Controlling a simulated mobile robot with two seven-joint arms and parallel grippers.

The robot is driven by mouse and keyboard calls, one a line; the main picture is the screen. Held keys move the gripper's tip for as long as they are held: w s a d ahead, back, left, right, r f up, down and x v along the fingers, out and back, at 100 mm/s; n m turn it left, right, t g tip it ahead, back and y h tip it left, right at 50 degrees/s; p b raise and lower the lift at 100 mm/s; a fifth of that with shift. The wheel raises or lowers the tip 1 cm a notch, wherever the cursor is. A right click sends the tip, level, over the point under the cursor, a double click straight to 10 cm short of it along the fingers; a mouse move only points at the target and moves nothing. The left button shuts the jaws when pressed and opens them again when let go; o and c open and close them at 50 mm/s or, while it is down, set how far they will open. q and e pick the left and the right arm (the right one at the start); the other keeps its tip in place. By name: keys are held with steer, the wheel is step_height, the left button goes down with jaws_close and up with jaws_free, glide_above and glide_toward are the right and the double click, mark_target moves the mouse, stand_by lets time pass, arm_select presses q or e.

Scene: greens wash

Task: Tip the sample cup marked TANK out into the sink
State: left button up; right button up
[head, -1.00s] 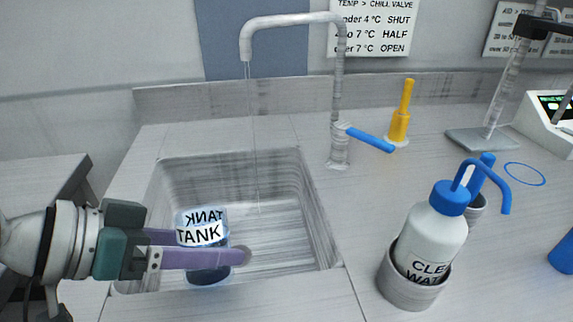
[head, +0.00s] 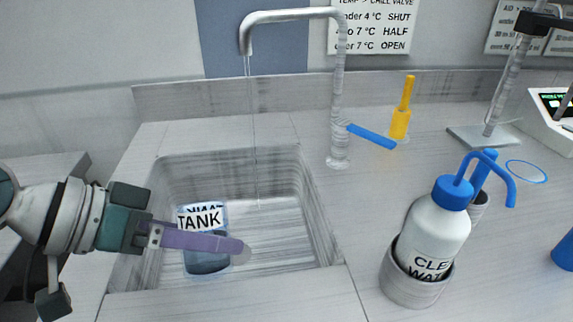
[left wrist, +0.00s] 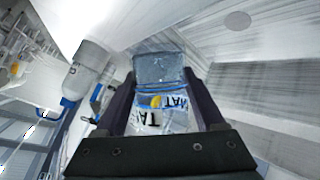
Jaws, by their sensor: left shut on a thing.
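The clear sample cup marked TANK (head: 205,262) is over the sink (head: 285,250), with dark bluish liquid low in it. It looks close to upright in the head view. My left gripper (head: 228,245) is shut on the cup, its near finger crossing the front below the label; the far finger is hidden. In the left wrist view the cup (left wrist: 160,70) sits between both fingers, its label near the palm. My right gripper is not in view.
A thin stream falls from the tap (head: 338,100) into the sink, right of the cup. A blue tap lever (head: 372,136), a yellow-handled tool (head: 402,110) and a CLEAN WATER bottle (head: 432,235) in a holder stand to the right.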

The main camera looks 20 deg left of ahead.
mark_target(209, 232)
arm_select(q)
steer(key=shift+w+a+f, duration=0.15)
steer(key=shift+w, duration=0.1)
steer(key=shift+w+f+n+g+h+b, duration=0.1)
steer(key=shift+f+n+g+h+b, duration=0.25)
steer(key=shift+n+g+h+b, duration=0.4)
stand_by(0.5)
steer(key=shift+r+g, duration=0.4)
steer(key=shift+g, duration=0.15)
stand_by(0.5)
steer(key=shift+r+n+g+h+b, duration=0.35)
steer(key=shift+n+g+h+b, duration=0.1)
steer(key=shift+n+g+b, duration=0.1)
stand_by(1.0)
steer(key=shift+a+f+n+g+h+b, duration=0.1)
steer(key=shift+f+n+g+h+b, duration=0.35)
steer(key=shift+b, duration=0.85)
steer(key=shift+w+a+f+n+g+h+b, duration=0.3)
steer(key=shift+w+g+b, duration=0.25)
steer(key=shift+b, duration=0.85)
steer(key=shift+w+a+f+n+g+h+b, duration=0.15)
steer(key=shift+f+n+g+h+b, duration=0.25)
steer(key=shift+b, duration=0.45)
stand_by(0.4)
